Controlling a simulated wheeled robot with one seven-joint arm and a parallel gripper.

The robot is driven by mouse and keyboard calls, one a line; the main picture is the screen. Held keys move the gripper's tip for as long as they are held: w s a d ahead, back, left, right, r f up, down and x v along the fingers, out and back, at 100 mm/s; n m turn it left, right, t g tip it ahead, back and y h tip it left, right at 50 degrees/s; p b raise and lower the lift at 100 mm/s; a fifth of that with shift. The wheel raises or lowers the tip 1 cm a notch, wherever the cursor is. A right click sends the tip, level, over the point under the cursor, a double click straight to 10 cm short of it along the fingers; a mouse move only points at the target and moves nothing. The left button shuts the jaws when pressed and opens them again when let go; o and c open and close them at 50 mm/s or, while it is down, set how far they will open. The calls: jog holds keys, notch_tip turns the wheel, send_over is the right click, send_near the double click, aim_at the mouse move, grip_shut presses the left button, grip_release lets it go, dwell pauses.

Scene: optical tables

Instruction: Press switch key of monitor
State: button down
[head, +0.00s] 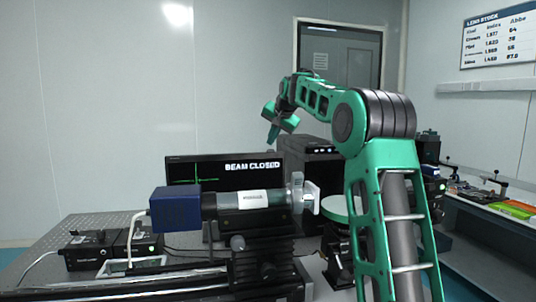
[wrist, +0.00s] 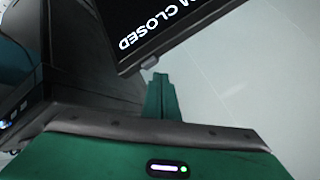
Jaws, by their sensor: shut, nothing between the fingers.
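The monitor (head: 183,172) stands at the back of the table in the head view, its dark screen reading "BEAM CLOSED" with a green line. In the wrist view the monitor (wrist: 140,25) appears tilted at the top. A small grey nub (wrist: 149,62) sticks out from its lower edge; it may be the switch key, but I cannot tell for sure. My green gripper (head: 272,136) is above and behind the monitor's right end in the head view. In the wrist view my gripper (wrist: 160,78) is shut and empty, its tips just below the nub. I cannot tell whether they touch.
A blue-ended cylindrical device (head: 176,208) on a rail stands in front of the monitor. A black cabinet (head: 318,165) stands right of the monitor; a dark box also fills the left of the wrist view. A round pale disc (head: 341,209) sits near my arm. A side bench (head: 490,205) is at right.

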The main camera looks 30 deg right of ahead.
jog(key=shift+r, duration=2.5)
